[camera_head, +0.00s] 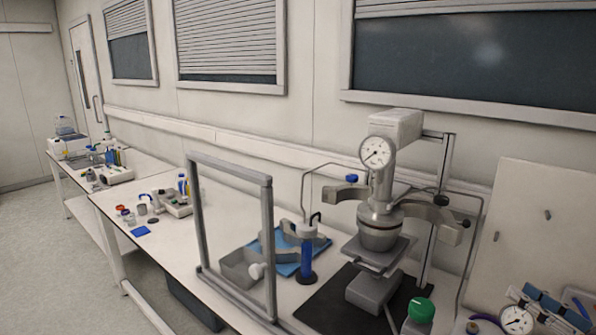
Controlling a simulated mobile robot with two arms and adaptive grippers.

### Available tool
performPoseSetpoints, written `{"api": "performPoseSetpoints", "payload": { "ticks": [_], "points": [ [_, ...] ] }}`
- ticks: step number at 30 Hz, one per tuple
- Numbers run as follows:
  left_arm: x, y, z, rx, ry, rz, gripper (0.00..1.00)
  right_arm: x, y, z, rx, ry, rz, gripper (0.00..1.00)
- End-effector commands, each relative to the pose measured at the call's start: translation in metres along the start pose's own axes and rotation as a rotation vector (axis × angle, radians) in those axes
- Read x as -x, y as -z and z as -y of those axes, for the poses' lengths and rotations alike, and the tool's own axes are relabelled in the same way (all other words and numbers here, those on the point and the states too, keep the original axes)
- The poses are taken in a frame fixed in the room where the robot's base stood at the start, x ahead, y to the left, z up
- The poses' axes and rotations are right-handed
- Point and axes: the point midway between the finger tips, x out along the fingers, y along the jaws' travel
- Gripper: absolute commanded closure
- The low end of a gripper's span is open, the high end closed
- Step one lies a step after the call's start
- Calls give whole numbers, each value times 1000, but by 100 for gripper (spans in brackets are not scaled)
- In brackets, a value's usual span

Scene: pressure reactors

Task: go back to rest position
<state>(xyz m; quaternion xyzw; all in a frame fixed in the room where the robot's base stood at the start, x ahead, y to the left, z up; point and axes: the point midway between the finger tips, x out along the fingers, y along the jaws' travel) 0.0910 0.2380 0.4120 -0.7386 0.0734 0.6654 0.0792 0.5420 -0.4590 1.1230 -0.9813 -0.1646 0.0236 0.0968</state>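The pressure reactor stands on the bench at centre right. Its stand (436,225) carries a round dial gauge (377,152) above a metal vessel (379,234). The split clamp halves (345,194) spread out on both sides of the vessel. The vessel sits above a small platform (378,256) and a grey base block (370,290) on a dark mat (330,305). I can make out neither of my grippers in the head view.
A grey upright frame (199,215) stands left of the reactor, near a blue cylinder (306,258) and a grey tray (238,268). A green cap (421,310) and another gauge (517,319) are at the lower right. Floor (50,250) is open at left.

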Motion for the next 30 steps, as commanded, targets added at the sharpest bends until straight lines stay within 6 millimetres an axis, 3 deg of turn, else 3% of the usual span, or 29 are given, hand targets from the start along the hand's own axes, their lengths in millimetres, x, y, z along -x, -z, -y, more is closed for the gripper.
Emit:
{"api": "performPoseSetpoints", "payload": {
  "ticks": [8, 14, 17, 20, 24, 27, 30],
  "points": [
    [0, 5, -1, 1, -1, -8, 100, -12, -53, 31, -28, 41, 94, 66],
    [0, 6, -5, 3, -5, -7, 100, -19, -110, 71, -45, 92, 197, 66],
    [0, 1, -5, 3, -6, 0, 100, -21, -146, 101, -51, 129, 264, 66],
    [0, -4, -6, 3, -7, 8, 100, -21, -190, 144, -49, 180, 349, 66],
    [0, -6, -6, 3, -6, 11, 100, -13, -256, 223, -9, 260, 483, 66],
    [0, -6, -5, 2, -6, 10, 100, -4, -287, 267, 41, 283, 561, 66],
    [0, -5, -5, 2, -5, 8, 100, 5, -307, 296, 95, 271, 630, 66]
  ]
}}
